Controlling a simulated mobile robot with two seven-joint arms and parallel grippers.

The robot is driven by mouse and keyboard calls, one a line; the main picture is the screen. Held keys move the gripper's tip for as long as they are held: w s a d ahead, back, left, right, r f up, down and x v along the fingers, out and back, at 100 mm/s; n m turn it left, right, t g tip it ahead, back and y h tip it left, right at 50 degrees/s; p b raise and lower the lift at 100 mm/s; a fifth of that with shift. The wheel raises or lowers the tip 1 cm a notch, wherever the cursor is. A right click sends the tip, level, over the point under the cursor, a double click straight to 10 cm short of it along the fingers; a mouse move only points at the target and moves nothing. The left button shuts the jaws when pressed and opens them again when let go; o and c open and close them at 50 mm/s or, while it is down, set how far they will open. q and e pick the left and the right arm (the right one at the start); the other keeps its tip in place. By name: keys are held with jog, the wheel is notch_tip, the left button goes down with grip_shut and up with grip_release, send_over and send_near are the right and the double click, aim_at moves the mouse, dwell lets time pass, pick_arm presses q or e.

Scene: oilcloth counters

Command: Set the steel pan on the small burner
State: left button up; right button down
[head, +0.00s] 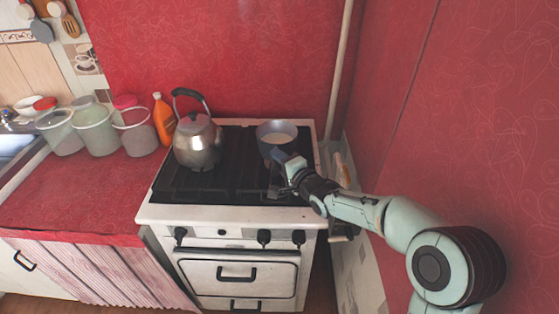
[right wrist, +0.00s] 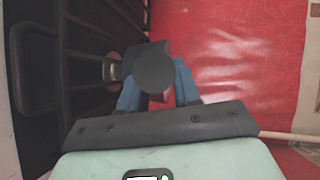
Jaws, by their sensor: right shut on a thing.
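The steel pan (head: 267,131) is at the back right of the stove top in the head view, upright, with a pale patch visible inside. My right gripper (head: 281,160) is at its front side and shut on it, apparently at the handle. In the right wrist view my gripper (right wrist: 158,88) has its blue fingers on either side of a dark rounded piece (right wrist: 155,68), which looks like the handle end. The small burner cannot be made out clearly; the pan and gripper cover that part of the grate. Whether the pan touches the grate I cannot tell. My left gripper is not in view.
A steel kettle (head: 198,141) stands on the left of the stove (head: 232,214). An orange bottle (head: 163,118) and several tubs (head: 95,128) stand on the red counter (head: 75,195). A pale pipe (head: 340,70) and red wall are close behind and right.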

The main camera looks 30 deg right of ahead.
dwell(0.3)
jog(key=c, duration=0.7)
grip_release()
jog(key=shift+f, duration=0.5)
jog(key=shift+s+r, duration=0.1)
jog(key=s, duration=0.2)
jog(key=s+r+p, duration=0.1)
jog(key=s, duration=0.4)
jog(key=shift+s+r, duration=0.1)
jog(key=shift+r, duration=0.3)
